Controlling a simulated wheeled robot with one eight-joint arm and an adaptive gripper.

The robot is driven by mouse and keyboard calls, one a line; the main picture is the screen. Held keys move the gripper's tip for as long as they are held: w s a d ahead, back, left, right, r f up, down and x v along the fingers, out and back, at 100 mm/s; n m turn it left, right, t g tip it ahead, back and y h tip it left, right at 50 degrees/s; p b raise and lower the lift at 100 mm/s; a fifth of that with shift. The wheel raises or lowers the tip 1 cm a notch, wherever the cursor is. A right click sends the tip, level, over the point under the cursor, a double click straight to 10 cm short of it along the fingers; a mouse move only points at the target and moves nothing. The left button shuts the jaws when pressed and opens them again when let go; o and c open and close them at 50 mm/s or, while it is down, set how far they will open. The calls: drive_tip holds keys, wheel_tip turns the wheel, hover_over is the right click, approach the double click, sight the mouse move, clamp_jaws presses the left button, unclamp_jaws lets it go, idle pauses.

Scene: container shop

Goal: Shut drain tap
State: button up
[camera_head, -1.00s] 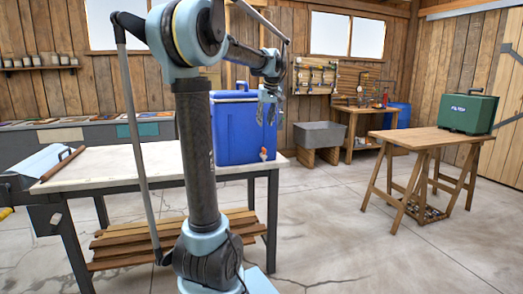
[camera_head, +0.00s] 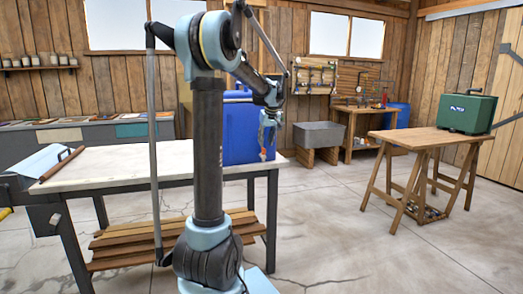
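A blue cooler (camera_head: 238,132) stands on the right end of the white-topped workbench (camera_head: 120,165), behind my arm. The drain tap low on its front right does not show now; my gripper and wrist are in front of that part of the cooler. My gripper (camera_head: 266,146) points down at the cooler's right front edge. It is too small to tell whether its fingers are open or shut, or whether they touch the tap.
A green case (camera_head: 467,112) stands on a wooden trestle table (camera_head: 420,138) at the right. A grey sink (camera_head: 318,135) and a wooden bench (camera_head: 355,118) are at the back. The floor between the workbench and the trestle table is clear.

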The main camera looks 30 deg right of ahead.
sight(264, 149)
drive_tip(key=shift+x, duration=2.45)
drive_tip(key=shift+c, duration=0.5)
